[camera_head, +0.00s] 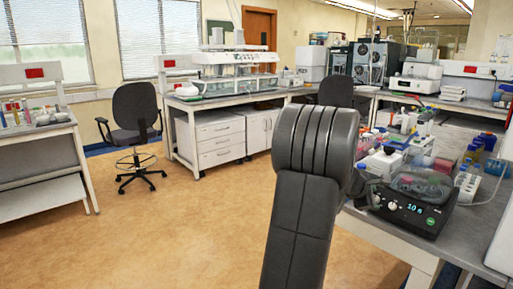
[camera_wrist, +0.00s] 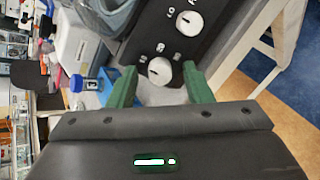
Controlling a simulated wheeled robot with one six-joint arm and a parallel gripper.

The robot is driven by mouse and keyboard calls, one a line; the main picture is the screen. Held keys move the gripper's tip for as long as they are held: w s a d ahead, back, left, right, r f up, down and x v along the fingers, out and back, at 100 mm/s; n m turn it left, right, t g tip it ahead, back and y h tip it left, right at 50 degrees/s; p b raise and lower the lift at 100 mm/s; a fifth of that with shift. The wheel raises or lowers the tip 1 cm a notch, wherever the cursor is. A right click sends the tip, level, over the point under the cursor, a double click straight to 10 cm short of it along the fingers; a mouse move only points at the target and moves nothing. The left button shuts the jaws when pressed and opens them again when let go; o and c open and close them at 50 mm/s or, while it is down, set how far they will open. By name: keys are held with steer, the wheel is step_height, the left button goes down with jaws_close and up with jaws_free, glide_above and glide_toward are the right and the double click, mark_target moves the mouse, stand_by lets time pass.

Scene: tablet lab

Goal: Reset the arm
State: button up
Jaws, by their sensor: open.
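My gripper (camera_wrist: 160,88) shows in the wrist view with two green fingers spread apart and nothing between them. Behind the fingers is a dark device panel (camera_wrist: 205,42) with white round knobs and a blue bottle (camera_wrist: 82,82) to the left. In the head view my arm rises through the middle of the picture. The gripper's fingers cannot be seen there; the arm link hides that area.
A wheeled chair (camera_head: 137,118) and white drawers (camera_head: 212,142) stand at the back. The tan floor (camera_head: 170,230) at the left is clear.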

steer(key=p+v, duration=0.1)
steer(key=v, duration=1.3)
steer(key=w+d+f+m+p, duration=0.2)
steer(key=d+m, duration=0.1)
steer(key=m, duration=0.1)
steer(key=w+d+f+m+y+p, duration=0.1)
steer(key=w+d+f+m+p, duration=0.1)
steer(key=d+f+m, duration=0.1)
steer(key=w+d+f+m+p, duration=0.2)
steer(key=d+m, duration=0.2)
steer(key=m, duration=0.1)
steer(key=shift+f, duration=0.35)
steer(key=shift+v, duration=0.9)
steer(key=shift+s, duration=0.1)
